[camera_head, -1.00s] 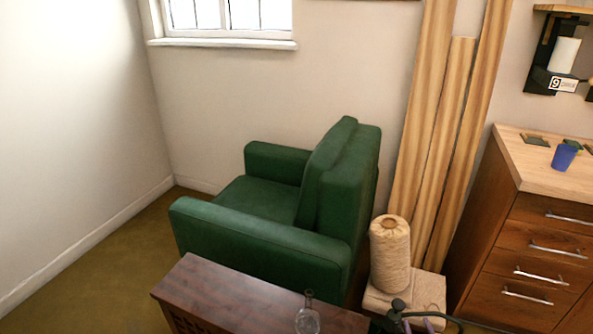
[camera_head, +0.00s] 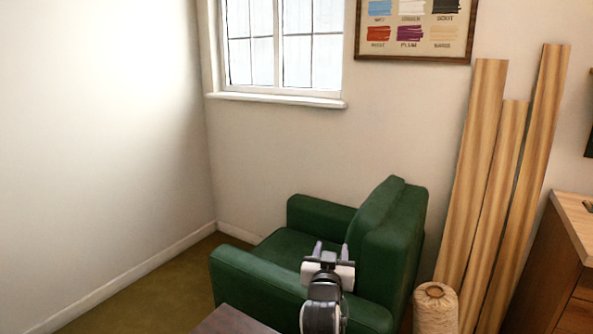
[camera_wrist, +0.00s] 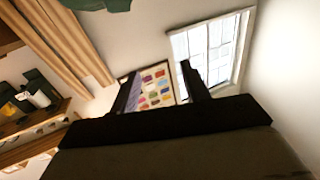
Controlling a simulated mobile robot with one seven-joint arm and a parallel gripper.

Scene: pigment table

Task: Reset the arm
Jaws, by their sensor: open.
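My gripper (camera_head: 331,251) is raised at the bottom middle of the head view, in front of the green armchair in the picture. Its two fingers point up and stand apart, with nothing between them. In the wrist view my gripper (camera_wrist: 158,84) shows as two dark fingers, spread and empty. Beyond them are the wall, the window (camera_wrist: 208,48) and a framed colour chart (camera_wrist: 155,88).
A green armchair (camera_head: 255,275) stands by the wall. A dark wooden table top (camera_head: 228,322) shows at the bottom edge. The left floor is clear.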

